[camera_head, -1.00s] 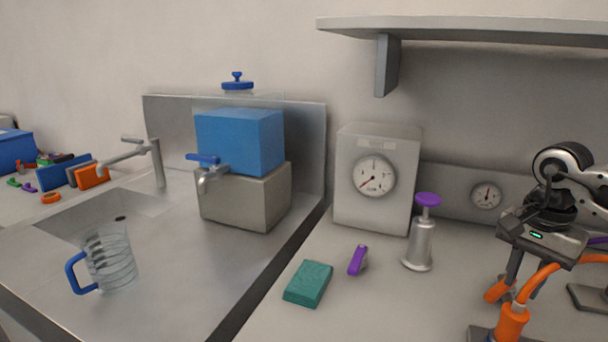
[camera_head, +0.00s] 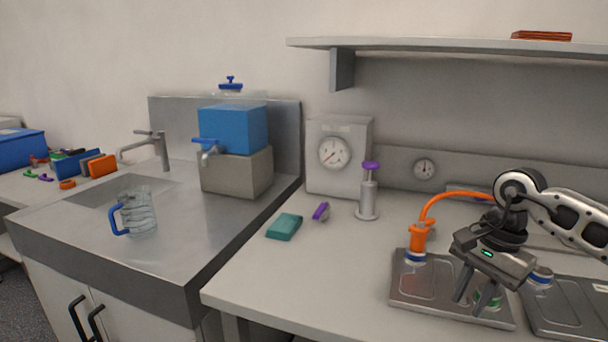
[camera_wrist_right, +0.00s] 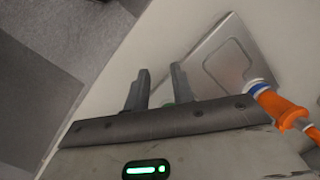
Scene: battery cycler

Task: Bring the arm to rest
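My right gripper (camera_head: 469,301) hangs over the near part of a grey metal battery plate (camera_head: 432,291) on the right of the counter. Its two fingers point down and stand apart, with nothing seen held between them. In the right wrist view my gripper (camera_wrist_right: 160,85) also shows a clear gap between the fingers. A green-ringed terminal (camera_head: 494,299) is close beside one finger, partly hidden. An orange connector (camera_head: 417,238) with its cable stands upright on the plate's other terminal, apart from the gripper. My left gripper is out of view.
A second metal plate (camera_head: 570,309) lies at the right. A purple-topped metal dispenser (camera_head: 368,196), a purple clip (camera_head: 321,211) and a teal block (camera_head: 284,227) are left of the plates. A shelf (camera_head: 450,43) overhangs the back. The front middle counter is clear.

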